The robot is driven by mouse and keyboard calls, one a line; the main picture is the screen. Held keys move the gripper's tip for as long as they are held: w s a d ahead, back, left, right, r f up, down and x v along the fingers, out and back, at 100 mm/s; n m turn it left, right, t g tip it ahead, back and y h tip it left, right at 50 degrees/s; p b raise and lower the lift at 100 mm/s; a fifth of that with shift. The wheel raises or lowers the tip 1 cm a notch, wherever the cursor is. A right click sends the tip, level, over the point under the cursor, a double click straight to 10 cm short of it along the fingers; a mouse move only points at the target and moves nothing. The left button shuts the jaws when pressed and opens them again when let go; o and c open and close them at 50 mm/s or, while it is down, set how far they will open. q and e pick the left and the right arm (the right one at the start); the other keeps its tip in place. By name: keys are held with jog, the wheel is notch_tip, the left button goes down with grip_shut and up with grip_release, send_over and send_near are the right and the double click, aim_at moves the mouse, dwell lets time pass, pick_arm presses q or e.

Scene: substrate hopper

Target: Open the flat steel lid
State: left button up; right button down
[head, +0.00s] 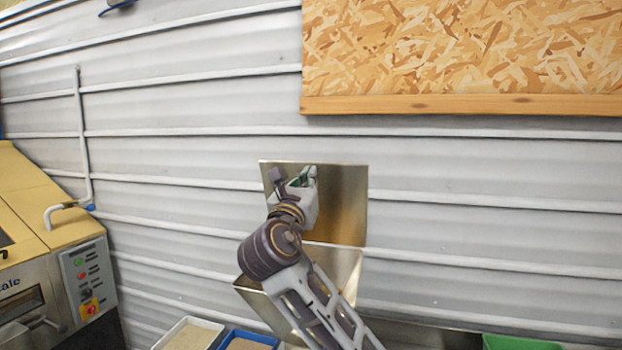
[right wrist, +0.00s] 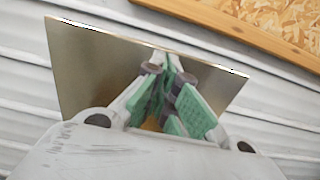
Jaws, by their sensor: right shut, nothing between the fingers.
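The flat steel lid (head: 345,205) stands raised, close to upright, against the ribbed wall above the steel hopper (head: 338,262). The hopper's mouth is uncovered below it. The lid also fills much of the middle of the right wrist view (right wrist: 95,72). My right gripper (head: 308,176) is in front of the lid's upper part, shut with nothing held. Its green-padded fingers meet near the lid's top edge in the right wrist view (right wrist: 167,66). I cannot tell whether the fingertips touch the lid. My right arm hides part of the hopper. My left gripper is not in view.
A yellow and grey machine (head: 60,240) with buttons stands at the left. Trays of material (head: 190,335) sit at the bottom, and a green bin (head: 520,342) at the lower right. A wood-chip board (head: 460,50) hangs on the wall above right.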

jog(key=v, duration=1)
dwell(0.3)
